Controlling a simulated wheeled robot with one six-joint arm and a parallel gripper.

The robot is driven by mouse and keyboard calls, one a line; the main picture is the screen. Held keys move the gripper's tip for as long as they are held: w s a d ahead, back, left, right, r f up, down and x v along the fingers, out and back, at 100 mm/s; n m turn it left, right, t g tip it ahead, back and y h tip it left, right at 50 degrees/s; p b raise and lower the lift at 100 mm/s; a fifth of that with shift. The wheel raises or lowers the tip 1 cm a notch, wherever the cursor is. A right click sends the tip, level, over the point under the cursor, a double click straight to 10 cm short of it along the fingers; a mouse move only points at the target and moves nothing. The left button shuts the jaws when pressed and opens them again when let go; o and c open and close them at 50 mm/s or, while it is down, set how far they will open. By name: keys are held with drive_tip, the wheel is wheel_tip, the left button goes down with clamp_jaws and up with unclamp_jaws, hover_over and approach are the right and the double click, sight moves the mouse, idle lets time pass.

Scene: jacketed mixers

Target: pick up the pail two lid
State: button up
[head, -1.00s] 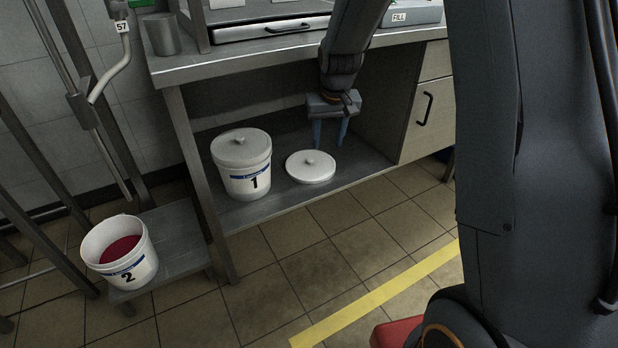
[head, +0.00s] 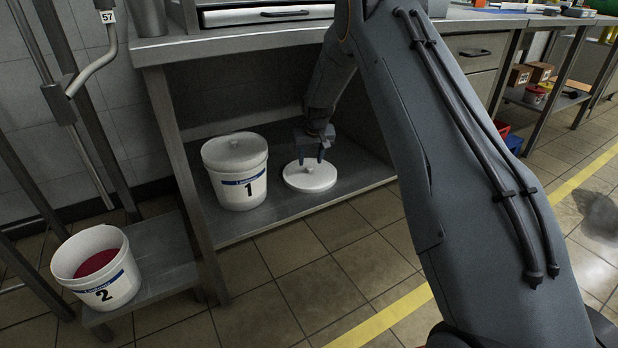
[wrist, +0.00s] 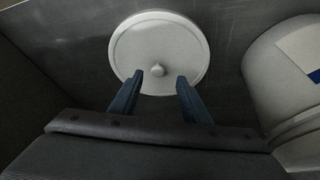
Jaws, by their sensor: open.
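A loose round white lid (head: 309,176) with a small centre knob lies flat on the lower shelf, to the right of pail 1. It also shows in the wrist view (wrist: 160,42), its knob just beyond and between my fingertips. My gripper (head: 311,161) is open and empty, close over the lid; it also shows in the wrist view (wrist: 158,84). I cannot tell if the fingertips touch the lid. Pail 2 (head: 101,287) stands lidless on a low metal stand at left, with dark red contents.
Pail 1 (head: 238,189), with its lid on, stands close to the left of the loose lid and shows at the right of the wrist view (wrist: 291,80). The steel shelf (head: 262,222) is under a bench top (head: 250,44). A metal leg (head: 188,180) stands left of pail 1.

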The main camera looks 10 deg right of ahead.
sight(310, 168)
drive_tip(key=b+x, duration=0.2)
drive_tip(key=x, duration=0.3)
drive_tip(key=shift+w+d+f+b, duration=0.1)
drive_tip(key=shift+d+f+b, duration=0.1)
drive_tip(key=shift+b, duration=0.2)
drive_tip(key=shift+r, duration=0.1)
clamp_jaws()
